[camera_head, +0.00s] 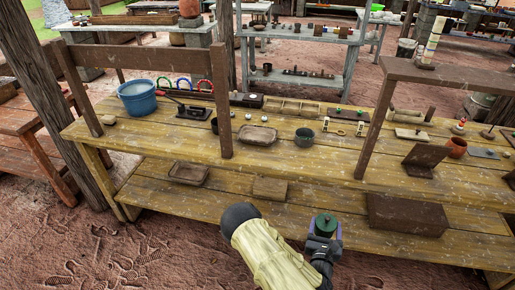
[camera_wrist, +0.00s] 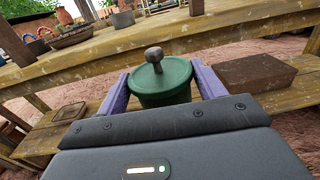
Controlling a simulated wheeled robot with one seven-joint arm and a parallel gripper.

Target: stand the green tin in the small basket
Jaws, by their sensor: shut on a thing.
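The green tin (camera_head: 325,222) has a round lid with a dark knob. In the wrist view the tin (camera_wrist: 163,84) sits upright or nearly so between the two purple fingers of my gripper (camera_wrist: 163,92). My gripper (camera_head: 324,240) is shut on it and holds it in front of the workbench, over the lower shelf's front edge in the head view. A small, shallow, brown basket-like tray (camera_head: 257,134) stands on the bench top, up and left of the tin; its weave is too small to tell. It also shows in the wrist view (camera_wrist: 72,38).
A grey bowl (camera_head: 304,137) stands right of the tray. A blue bucket (camera_head: 137,97) is at the back left. Wooden posts and a raised shelf (camera_head: 440,75) frame the bench top. The lower shelf holds another shallow tray (camera_head: 188,173) and a brown box (camera_head: 407,215).

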